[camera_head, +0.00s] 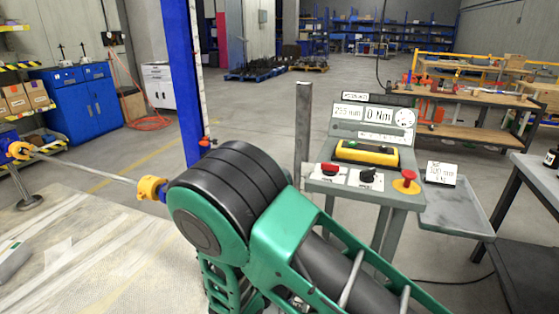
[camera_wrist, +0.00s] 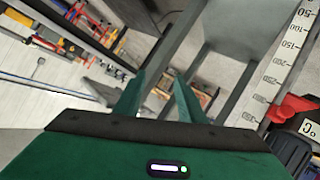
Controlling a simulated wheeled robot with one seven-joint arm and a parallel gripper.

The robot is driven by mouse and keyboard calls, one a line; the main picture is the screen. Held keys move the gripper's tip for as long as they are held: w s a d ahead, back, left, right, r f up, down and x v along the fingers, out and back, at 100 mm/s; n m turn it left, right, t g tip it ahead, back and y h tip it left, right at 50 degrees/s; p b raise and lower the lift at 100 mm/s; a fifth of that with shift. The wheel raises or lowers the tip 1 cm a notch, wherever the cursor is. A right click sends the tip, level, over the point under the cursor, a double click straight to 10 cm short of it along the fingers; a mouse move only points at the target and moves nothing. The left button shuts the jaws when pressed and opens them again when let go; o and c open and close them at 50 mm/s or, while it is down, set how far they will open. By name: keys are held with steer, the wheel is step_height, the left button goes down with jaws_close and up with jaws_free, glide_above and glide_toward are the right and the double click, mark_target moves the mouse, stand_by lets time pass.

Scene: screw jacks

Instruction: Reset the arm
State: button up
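My gripper (camera_wrist: 159,76) shows in the wrist view as two green fingers rising from a dark green body. The fingers stand apart, with no object held between them. Grey bars show beyond and between the fingers. In the head view my green and black arm crosses the lower middle and the gripper itself is hidden.
A control stand (camera_head: 365,165) with displays and knobs stands right of my arm. A blue column (camera_head: 183,80) rises at left, with a yellow fitting (camera_head: 152,188) on a rod. In the wrist view a numbered scale (camera_wrist: 285,60) and a red part (camera_wrist: 290,108) are close at right.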

steer(key=s+d+r+m+g+y, duration=0.1)
steer(key=s+d+r+g+y, duration=0.25)
steer(key=d+r, duration=0.45)
steer(key=s+d+r+m+g+y, duration=0.15)
steer(key=s+d+r+g, duration=0.3)
steer(key=d, duration=0.65)
steer(key=s+d+r+n+t+y, duration=0.1)
steer(key=s+d+r+y, duration=0.2)
steer(key=s, duration=0.5)
steer(key=s+d+r+n+t+y, duration=0.1)
steer(key=s+d+r+n+y, duration=0.1)
steer(key=s, duration=0.6)
step_height(320, 180, up, 4)
steer(key=shift+s+d+f+y, duration=0.15)
steer(key=shift+s+d+y, duration=0.3)
steer(key=shift+y, duration=0.65)
steer(key=shift+w+f, duration=0.25)
steer(key=shift+w, duration=0.4)
